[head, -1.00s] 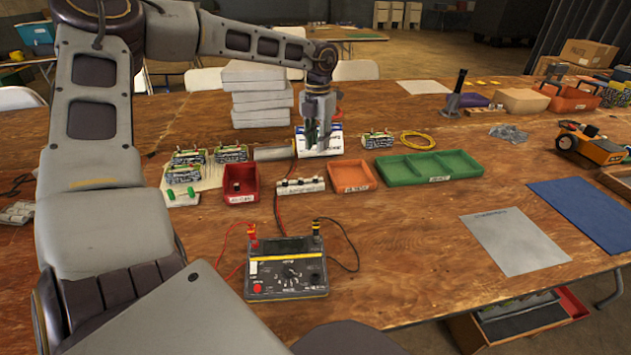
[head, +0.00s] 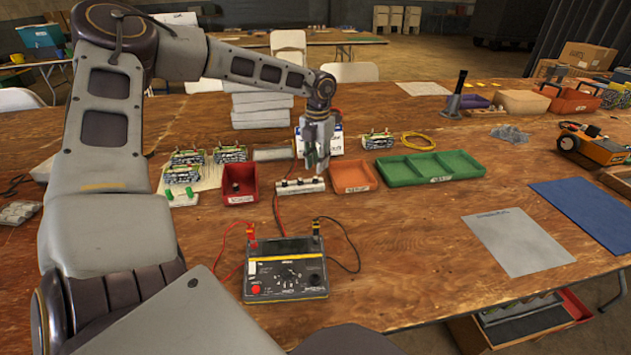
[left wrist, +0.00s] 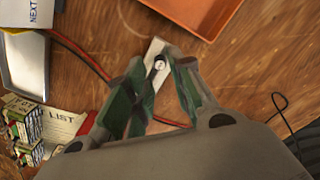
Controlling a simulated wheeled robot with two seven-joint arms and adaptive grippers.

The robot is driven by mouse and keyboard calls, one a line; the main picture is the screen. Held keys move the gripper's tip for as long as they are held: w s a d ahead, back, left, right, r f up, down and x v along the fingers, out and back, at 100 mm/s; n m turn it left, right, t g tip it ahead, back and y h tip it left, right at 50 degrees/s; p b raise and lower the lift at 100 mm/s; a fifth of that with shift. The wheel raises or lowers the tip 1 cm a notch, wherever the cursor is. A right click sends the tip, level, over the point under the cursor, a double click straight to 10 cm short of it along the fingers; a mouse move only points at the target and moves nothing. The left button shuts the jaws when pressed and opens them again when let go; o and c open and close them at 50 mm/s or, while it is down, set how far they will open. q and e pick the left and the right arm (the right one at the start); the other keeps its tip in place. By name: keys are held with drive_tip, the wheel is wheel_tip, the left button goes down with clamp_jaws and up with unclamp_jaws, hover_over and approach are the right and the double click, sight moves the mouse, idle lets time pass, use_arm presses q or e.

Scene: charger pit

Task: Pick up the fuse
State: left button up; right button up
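A white strip-shaped holder (head: 301,187) lies on the wooden table, with several small dark-and-light pieces on top. The fuse cannot be told apart with certainty among these small pieces. My left gripper (head: 315,166) hangs just above the strip's right part, pointing down. In the left wrist view, the gripper's green-padded fingers (left wrist: 160,88) are apart, with nothing seen held between them. The strip's end (left wrist: 155,47) shows beyond the fingertips, with a small round metallic top (left wrist: 158,63) on it. My right gripper is not in view.
A red bin (head: 240,198) stands left of the strip, an orange tray (head: 352,188) right of it, then a green divided tray (head: 430,180). A multimeter (head: 286,283) with red and black leads lies in front. Grey boxes (head: 262,105) are stacked behind.

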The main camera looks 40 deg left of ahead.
sight(315, 177)
use_arm(q)
drive_tip(key=shift+s+f, duration=0.1)
drive_tip(key=shift+f, duration=0.45)
drive_tip(key=f, duration=0.2)
drive_tip(key=b, duration=0.1)
drive_tip(key=shift+s+f, duration=0.25)
drive_tip(key=shift+f, duration=0.8)
drive_tip(key=c, duration=0.4)
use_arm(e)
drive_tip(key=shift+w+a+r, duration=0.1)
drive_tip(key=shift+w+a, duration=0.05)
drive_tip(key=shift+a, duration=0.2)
